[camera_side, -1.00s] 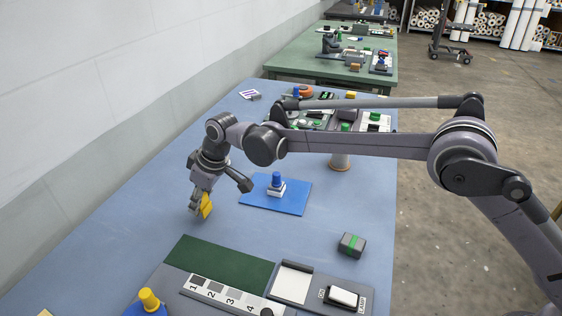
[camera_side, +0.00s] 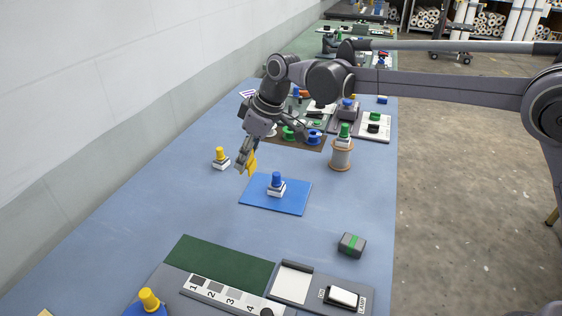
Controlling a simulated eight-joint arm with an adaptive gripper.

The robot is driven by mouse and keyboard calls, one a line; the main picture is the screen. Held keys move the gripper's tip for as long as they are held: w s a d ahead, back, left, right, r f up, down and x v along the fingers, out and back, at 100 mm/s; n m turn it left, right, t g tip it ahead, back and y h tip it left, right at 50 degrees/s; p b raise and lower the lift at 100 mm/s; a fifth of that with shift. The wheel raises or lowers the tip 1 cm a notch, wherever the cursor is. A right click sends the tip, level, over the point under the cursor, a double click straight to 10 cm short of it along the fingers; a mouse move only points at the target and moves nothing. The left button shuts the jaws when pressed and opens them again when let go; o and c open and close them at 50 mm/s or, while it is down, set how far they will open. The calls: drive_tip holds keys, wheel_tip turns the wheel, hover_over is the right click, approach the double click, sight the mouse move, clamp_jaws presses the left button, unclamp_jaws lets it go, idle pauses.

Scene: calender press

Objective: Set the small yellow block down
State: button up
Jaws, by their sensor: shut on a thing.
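The small yellow block (camera_side: 252,162) shows between the fingers of my gripper (camera_side: 246,167), which is shut on it. Only part of the block shows; the fingers hide the rest. The gripper points down and is tilted, near the back-left corner of the blue mat (camera_side: 296,207). I cannot tell its exact height, but the block looks clear of the table.
A blue-knobbed white block (camera_side: 276,185) stands on the mat. A yellow-knobbed white block (camera_side: 220,158) stands left of the gripper. A spool (camera_side: 341,157) bears a green-topped piece (camera_side: 344,134). The table's left middle is clear.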

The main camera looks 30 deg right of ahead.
drive_tip(key=s+d, duration=0.4)
drive_tip(key=s, duration=1.2)
drive_tip(key=a+f, duration=0.2)
drive_tip(key=a, duration=0.1)
drive_tip(key=s+a+f, duration=0.1)
drive_tip(key=a+f, duration=0.1)
drive_tip(key=a, duration=0.2)
drive_tip(key=s+a+f, duration=0.1)
drive_tip(key=a+f, duration=0.2)
drive_tip(key=a, duration=0.1)
drive_tip(key=shift+s+a+f, duration=0.1)
drive_tip(key=shift+s+a, duration=0.05)
drive_tip(key=shift+a, duration=0.1)
drive_tip(key=shift+f, duration=2)
drive_tip(key=shift+f, duration=0.1)
drive_tip(key=o, duration=0.9)
